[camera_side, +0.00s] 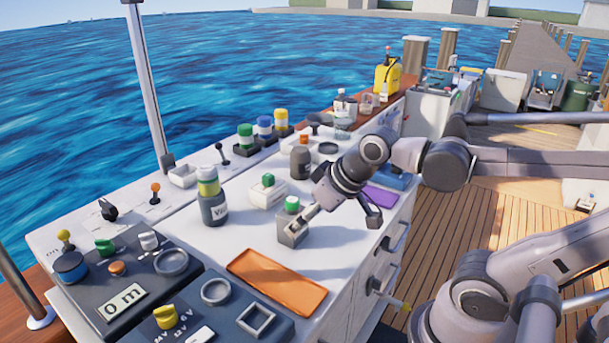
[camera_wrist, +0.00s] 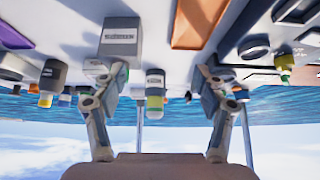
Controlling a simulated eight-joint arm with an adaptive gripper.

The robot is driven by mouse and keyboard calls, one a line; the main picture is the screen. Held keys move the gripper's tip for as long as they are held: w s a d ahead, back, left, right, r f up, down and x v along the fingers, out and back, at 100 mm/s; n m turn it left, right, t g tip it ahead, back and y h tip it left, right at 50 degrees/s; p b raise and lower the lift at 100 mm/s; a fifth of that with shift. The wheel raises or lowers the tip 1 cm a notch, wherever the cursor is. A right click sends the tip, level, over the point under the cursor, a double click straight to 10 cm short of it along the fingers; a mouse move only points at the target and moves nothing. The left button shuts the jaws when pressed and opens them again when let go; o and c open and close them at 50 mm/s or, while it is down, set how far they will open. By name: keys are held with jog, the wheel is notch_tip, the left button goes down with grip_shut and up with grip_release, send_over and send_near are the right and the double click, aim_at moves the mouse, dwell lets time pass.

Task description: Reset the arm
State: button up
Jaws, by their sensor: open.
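My gripper (camera_side: 342,217) hangs over the right part of the white counter (camera_side: 335,253) in the side view, its fingers spread and nothing between them. One finger points toward a grey box with a green knob (camera_side: 292,222); I cannot tell whether they touch. In the wrist view, which appears upside down, the open gripper (camera_wrist: 165,75) has a finger on each side. The grey box (camera_wrist: 121,38) shows beside the left finger there, and a dark bottle with a yellow-green cap (camera_wrist: 155,90) shows in the gap between the fingers, farther off.
An orange tray (camera_side: 277,282) lies at the counter's front edge. The dark bottle (camera_side: 212,200), a white box with a green knob (camera_side: 267,192) and a brown jar (camera_side: 300,162) stand nearby. Dark control panels (camera_side: 200,290) fill the near left. A purple pad (camera_side: 381,196) lies by the gripper.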

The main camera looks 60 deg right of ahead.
jog(key=shift+s+f, duration=1.05)
jog(key=shift+f, duration=0.05)
